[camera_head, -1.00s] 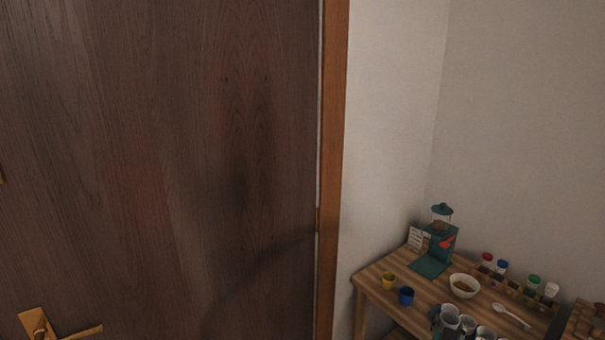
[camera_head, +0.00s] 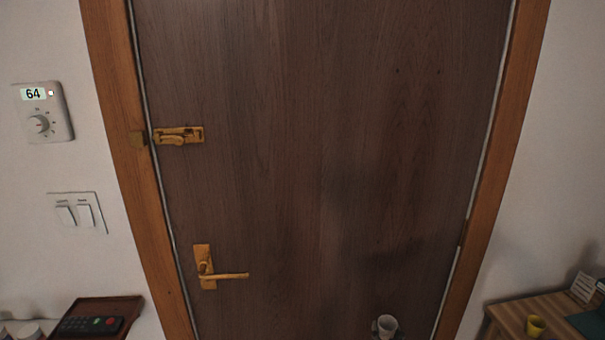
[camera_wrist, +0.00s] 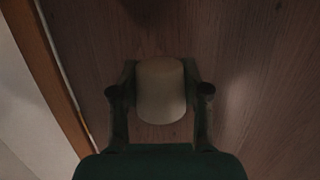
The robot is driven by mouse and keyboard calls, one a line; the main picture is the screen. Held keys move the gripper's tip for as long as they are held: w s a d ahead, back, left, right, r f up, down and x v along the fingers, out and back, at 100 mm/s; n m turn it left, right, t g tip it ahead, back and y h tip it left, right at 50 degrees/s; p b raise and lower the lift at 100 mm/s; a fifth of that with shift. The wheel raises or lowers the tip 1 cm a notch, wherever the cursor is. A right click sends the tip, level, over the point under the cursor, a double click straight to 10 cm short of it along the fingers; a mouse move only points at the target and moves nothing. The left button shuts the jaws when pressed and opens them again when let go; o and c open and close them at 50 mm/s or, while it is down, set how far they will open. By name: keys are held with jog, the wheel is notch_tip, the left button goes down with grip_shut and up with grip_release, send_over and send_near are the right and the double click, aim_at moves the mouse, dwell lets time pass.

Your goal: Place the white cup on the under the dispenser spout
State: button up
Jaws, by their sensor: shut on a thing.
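My gripper (camera_wrist: 161,100) is shut on the white cup (camera_wrist: 161,82), which sits between its two fingers in the wrist view. The cup also shows at the bottom of the head view (camera_head: 388,325), in front of the door, with its open rim up. The teal base of the dispenser (camera_head: 588,323) is just in view at the lower right edge of the head view. The dispenser's body and spout are outside the frame. The cup is well to the left of the base in the head view, apart from it.
A wooden table (camera_head: 510,312) at the lower right holds a yellow cup (camera_head: 536,325) and a small white sign (camera_head: 583,286). The brown door (camera_head: 320,150) with a brass handle (camera_head: 222,276) fills the middle. A dark tray with a remote (camera_head: 90,324) is lower left.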

jog(key=a+f+n+y, duration=0.1)
jog(key=a+y, duration=0.1)
jog(key=a, duration=0.4)
jog(key=s+f, duration=1.7)
jog(key=f, duration=0.1)
jog(key=shift+s+f, duration=0.3)
jog(key=shift+f, duration=0.1)
jog(key=shift+w, duration=0.15)
